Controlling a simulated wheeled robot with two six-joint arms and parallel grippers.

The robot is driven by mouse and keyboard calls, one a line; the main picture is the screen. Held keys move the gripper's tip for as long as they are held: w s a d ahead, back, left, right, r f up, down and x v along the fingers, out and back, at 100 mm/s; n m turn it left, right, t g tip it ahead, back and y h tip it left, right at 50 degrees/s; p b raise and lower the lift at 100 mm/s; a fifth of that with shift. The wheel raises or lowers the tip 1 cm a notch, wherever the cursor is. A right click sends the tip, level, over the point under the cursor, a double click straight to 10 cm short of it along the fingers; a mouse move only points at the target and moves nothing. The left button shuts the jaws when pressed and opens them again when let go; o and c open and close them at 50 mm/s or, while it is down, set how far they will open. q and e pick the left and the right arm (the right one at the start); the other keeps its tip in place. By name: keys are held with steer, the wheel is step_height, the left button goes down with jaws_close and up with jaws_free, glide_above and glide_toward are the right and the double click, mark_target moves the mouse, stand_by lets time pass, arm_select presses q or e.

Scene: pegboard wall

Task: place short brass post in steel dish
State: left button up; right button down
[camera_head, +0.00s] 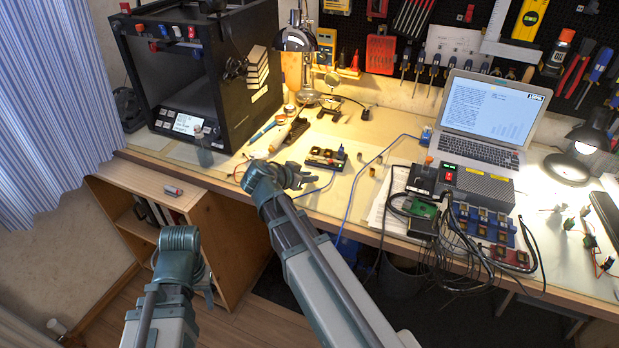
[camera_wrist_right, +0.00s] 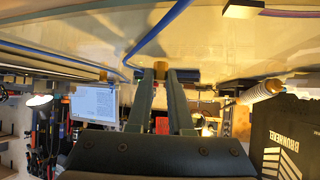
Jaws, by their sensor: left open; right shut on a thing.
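My right gripper (camera_head: 300,178) is over the front part of the workbench. In the right wrist view its fingertips (camera_wrist_right: 160,74) are shut on a small brass-coloured piece (camera_wrist_right: 160,68), which looks like the short brass post. The head view is too small to show that piece clearly. I cannot make out a steel dish with certainty.
A black holder with brass-topped parts (camera_head: 325,158) lies just beyond the right gripper. A 3D printer (camera_head: 232,80) stands at the back left. A laptop (camera_head: 484,115), a power supply box (camera_head: 484,188) and tangled cables crowd the right. A blue cable (camera_head: 352,190) crosses the bench.

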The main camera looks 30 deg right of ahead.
steer(key=shift+f, duration=0.25)
steer(key=c, duration=0.8)
jaws_free()
steer(key=shift+r, duration=0.1)
steer(key=shift+c, duration=0.2)
steer(key=shift+r, duration=0.1)
